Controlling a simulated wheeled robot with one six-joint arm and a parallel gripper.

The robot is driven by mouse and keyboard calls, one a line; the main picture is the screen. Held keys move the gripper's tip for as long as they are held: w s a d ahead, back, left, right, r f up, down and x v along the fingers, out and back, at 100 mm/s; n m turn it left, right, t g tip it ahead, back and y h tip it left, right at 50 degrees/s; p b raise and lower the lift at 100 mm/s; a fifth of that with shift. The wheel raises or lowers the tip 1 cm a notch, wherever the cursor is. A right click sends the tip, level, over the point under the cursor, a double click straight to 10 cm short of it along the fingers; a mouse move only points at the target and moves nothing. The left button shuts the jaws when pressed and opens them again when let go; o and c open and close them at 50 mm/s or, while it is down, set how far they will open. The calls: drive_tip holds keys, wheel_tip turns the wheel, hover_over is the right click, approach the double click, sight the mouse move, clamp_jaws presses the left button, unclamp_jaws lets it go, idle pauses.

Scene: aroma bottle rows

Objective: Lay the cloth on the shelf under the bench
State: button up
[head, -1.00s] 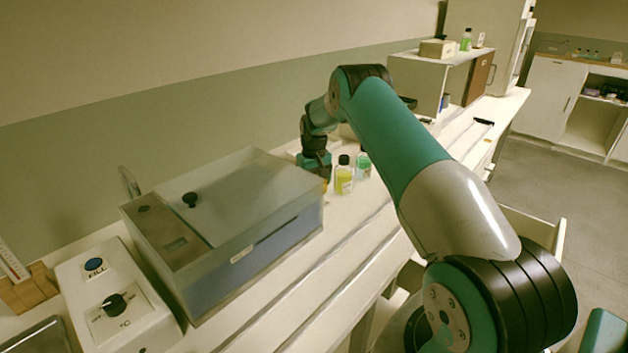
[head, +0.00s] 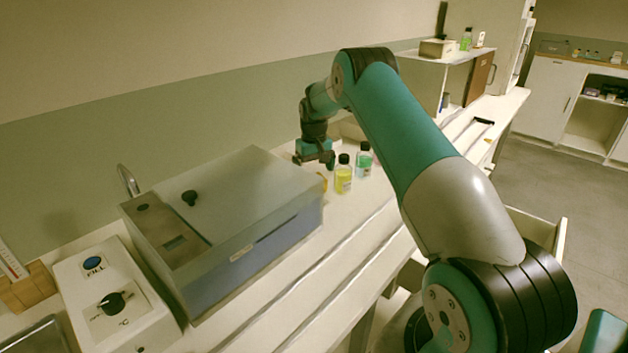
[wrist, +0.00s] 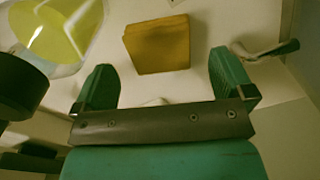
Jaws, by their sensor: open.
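A folded mustard-yellow cloth (wrist: 157,45) lies flat on the white bench top in the wrist view. In the head view only a small orange-yellow edge (head: 324,181) shows below my gripper, behind the grey box. My gripper (head: 318,162) is above the bench with its jaws pointing down. In the wrist view its two green fingers (wrist: 164,80) are spread apart and empty, with the cloth beyond them and not touching. The white bench (head: 345,235) runs along the wall. The shelf under it cannot be made out.
A yellow bottle (head: 343,178) and a green-blue bottle (head: 363,160) stand close to the right of my gripper. A large grey lidded bath (head: 262,215) stands to the left. A white open cabinet (head: 424,85) is farther back. An open drawer (head: 540,228) juts from the bench's right side.

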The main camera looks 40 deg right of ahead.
wheel_tip(320, 180, up, 7)
drive_tip(key=shift+b, duration=0.3)
drive_tip(key=shift+r, duration=0.25)
drive_tip(key=shift+c, duration=0.5)
wheel_tip(320, 180, up, 6)
drive_tip(key=d+n+b, duration=0.1)
drive_tip(key=n+b, duration=0.1)
drive_tip(key=n, duration=1.6)
drive_tip(key=f, duration=1.2)
drive_tip(key=shift+w+d+p, duration=0.15)
drive_tip(key=shift+d+p, duration=0.05)
drive_tip(key=shift+p, duration=0.15)
drive_tip(key=shift+f+p, duration=0.45)
drive_tip(key=shift+f, duration=2.35)
drive_tip(key=shift+c, duration=0.4)
drive_tip(key=c, duration=1)
